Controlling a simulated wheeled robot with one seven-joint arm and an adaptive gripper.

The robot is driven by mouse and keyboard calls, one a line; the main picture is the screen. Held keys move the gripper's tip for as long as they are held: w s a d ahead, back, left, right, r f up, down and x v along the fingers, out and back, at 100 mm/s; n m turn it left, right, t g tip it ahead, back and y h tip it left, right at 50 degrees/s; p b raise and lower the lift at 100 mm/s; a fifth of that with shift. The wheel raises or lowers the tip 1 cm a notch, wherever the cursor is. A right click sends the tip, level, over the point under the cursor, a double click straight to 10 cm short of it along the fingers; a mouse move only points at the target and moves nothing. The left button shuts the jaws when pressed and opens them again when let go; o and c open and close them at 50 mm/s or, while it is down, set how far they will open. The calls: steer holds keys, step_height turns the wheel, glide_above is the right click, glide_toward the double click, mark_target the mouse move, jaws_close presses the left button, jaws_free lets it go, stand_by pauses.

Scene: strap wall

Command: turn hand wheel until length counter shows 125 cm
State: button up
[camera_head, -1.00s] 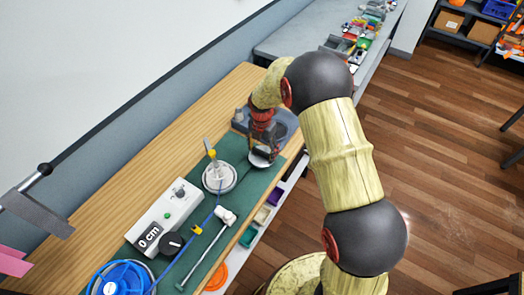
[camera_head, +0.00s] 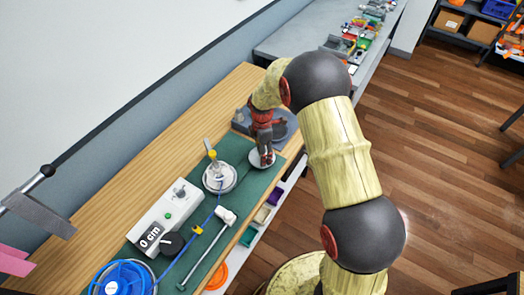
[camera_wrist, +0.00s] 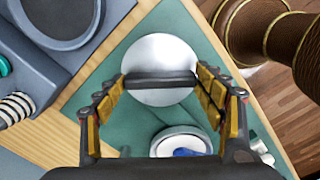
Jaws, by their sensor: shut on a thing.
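The hand wheel (camera_wrist: 160,52) is a white disc with a dark bar across it, at the far right corner of the green mat; it also shows in the head view (camera_head: 258,162). My gripper (camera_wrist: 160,84) reaches down over it, its fingers at the two ends of the dark bar (camera_wrist: 160,79), shut on it. In the head view my gripper (camera_head: 266,158) covers part of the wheel. The length counter (camera_head: 150,237), on a white box, reads 0 cm.
A blue reel (camera_head: 122,278) sits at the near left, with a blue line running past a yellow guide (camera_head: 197,230) to a round white drum (camera_head: 219,179). A metal rod (camera_head: 204,256) lies right of the line. A grey device (camera_wrist: 30,75) stands near the wheel.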

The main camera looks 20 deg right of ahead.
steer(key=m, duration=0.4)
steer(key=shift+m, duration=0.3)
steer(key=m, duration=0.3)
steer(key=shift+m+p, duration=0.3)
steer(key=shift+m, duration=0.1)
steer(key=m, duration=1.2)
steer(key=shift+m, duration=0.3)
steer(key=m, duration=0.3)
steer(key=shift+m, duration=0.4)
steer(key=m, duration=0.3)
steer(key=shift+m+p, duration=0.3)
steer(key=shift+m, duration=1.7)
